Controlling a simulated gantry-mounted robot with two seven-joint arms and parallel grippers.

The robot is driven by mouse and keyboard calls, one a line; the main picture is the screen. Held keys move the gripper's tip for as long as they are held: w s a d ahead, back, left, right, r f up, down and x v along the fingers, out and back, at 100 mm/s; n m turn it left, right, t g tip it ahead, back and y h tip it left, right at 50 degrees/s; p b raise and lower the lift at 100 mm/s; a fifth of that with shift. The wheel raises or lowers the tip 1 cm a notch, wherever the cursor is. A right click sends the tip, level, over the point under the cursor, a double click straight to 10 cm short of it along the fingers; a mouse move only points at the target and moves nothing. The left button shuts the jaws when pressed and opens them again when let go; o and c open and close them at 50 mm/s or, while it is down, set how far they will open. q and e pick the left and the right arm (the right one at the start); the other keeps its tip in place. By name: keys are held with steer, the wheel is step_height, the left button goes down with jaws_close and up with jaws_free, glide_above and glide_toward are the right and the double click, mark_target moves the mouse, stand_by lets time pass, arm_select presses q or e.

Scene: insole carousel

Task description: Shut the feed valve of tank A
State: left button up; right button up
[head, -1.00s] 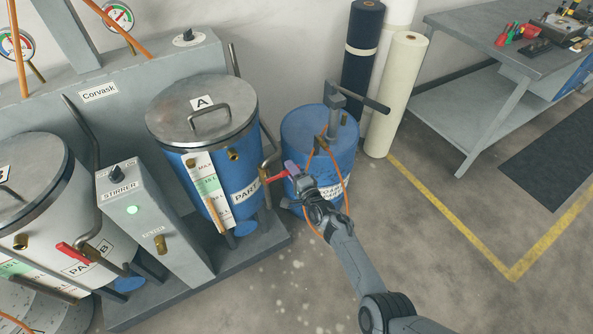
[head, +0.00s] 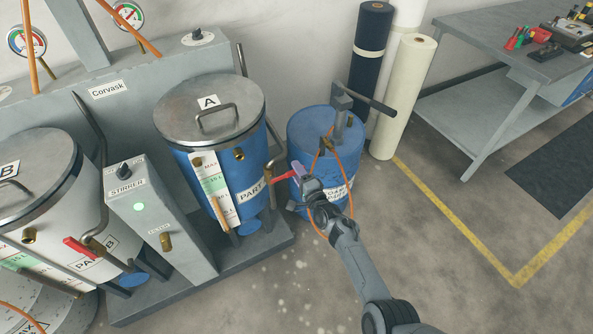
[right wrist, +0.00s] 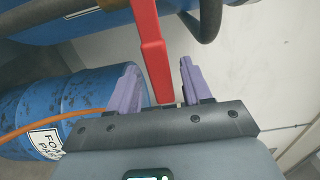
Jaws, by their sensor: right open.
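Tank A (head: 174,165) is a blue drum with a metal lid marked A. Its feed valve's red lever (head: 283,176) sticks out to the right from the pipe at the tank's right side. My right gripper (head: 299,172) is at the lever's outer end. In the right wrist view the red lever (right wrist: 150,45) reaches down between the two purple fingers of the right gripper (right wrist: 158,86). The fingers are open, with a gap on each side of the lever. My left gripper is not in view.
A blue drum (head: 311,142) with a hand pump and orange hose (head: 357,165) stands close behind my right gripper. Tank B (head: 60,219) with its own red lever (head: 79,247) and the stirrer box (head: 150,215) stand left. The floor at front right is clear.

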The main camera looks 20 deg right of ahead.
steer(key=s+p, duration=0.3)
steer(key=s, duration=0.7)
steer(key=shift+d+p, duration=0.35)
steer(key=shift+p, duration=0.05)
